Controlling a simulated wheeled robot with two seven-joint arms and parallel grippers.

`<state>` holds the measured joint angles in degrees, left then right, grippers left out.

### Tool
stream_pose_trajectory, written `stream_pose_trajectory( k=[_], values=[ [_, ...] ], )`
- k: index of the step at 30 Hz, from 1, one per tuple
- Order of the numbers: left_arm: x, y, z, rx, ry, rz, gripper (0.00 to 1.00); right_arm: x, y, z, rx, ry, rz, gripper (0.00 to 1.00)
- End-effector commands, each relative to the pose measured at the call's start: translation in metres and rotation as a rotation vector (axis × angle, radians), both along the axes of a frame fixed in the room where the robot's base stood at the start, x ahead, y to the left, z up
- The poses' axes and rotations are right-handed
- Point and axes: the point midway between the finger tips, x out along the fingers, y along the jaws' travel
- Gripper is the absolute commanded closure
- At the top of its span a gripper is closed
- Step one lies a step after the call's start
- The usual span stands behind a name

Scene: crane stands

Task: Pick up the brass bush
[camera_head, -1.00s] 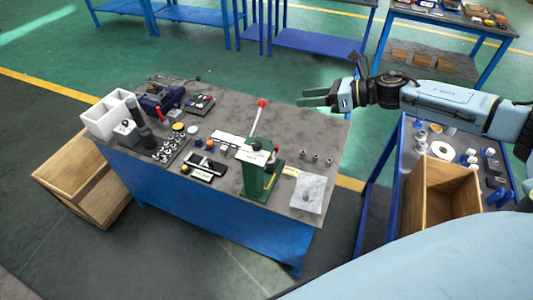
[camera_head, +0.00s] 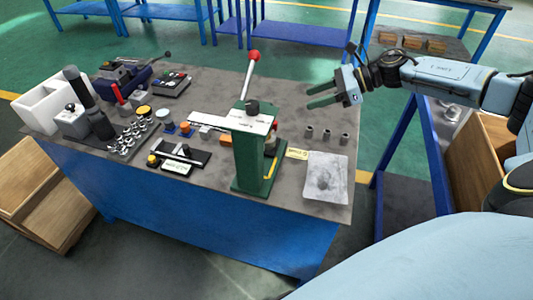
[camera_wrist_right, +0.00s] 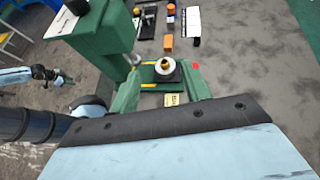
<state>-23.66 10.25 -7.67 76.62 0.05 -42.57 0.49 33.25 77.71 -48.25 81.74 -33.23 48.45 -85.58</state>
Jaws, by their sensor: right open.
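The brass bush (camera_wrist_right: 165,65), a small gold ring-shaped piece with a pale centre, shows in the right wrist view on the base of the green press. In the head view I cannot make it out; the green press (camera_head: 246,150) may hide it. My right gripper (camera_head: 310,97) is open and empty, above the table's far right part in the head view. In the right wrist view its green fingers (camera_wrist_right: 162,72) frame the bush from above, with clear height between. A light-blue arm, apparently my left, shows small at the left of the wrist view; its jaws are unclear.
Several small grey cylinders (camera_head: 327,134) and a clear bag (camera_head: 326,178) lie right of the press. A white bin (camera_head: 52,103) and tools fill the left. The table's back right is bare.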

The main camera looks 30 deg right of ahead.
Motion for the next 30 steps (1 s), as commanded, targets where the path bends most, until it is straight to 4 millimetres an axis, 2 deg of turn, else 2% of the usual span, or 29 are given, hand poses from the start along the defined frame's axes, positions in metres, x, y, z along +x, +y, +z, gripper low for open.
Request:
stream_pose_trajectory(
  k=[1,6,13,21,30],
  values=[
    [0.005,0.002,-0.017,0.004,-0.006,0.0,0.64,0.0,0.0,-0.025,0.0,0.0,0.0,0.53],
    [0.017,0.005,-0.026,0.013,-0.016,0.0,0.64,0.0,0.0,-0.052,0.001,-0.001,0.0,0.53],
    [0.022,0.006,-0.026,0.017,-0.021,0.001,0.64,0.004,0.005,-0.065,0.002,-0.002,0.0,0.53],
    [0.026,0.006,-0.02,0.017,-0.024,0.002,0.64,0.031,0.04,-0.087,0.004,-0.003,0.002,0.53],
    [0.029,0.005,-0.015,0.017,-0.028,0.004,0.64,0.046,0.059,-0.102,0.002,-0.001,0.0,0.53]
  ],
)
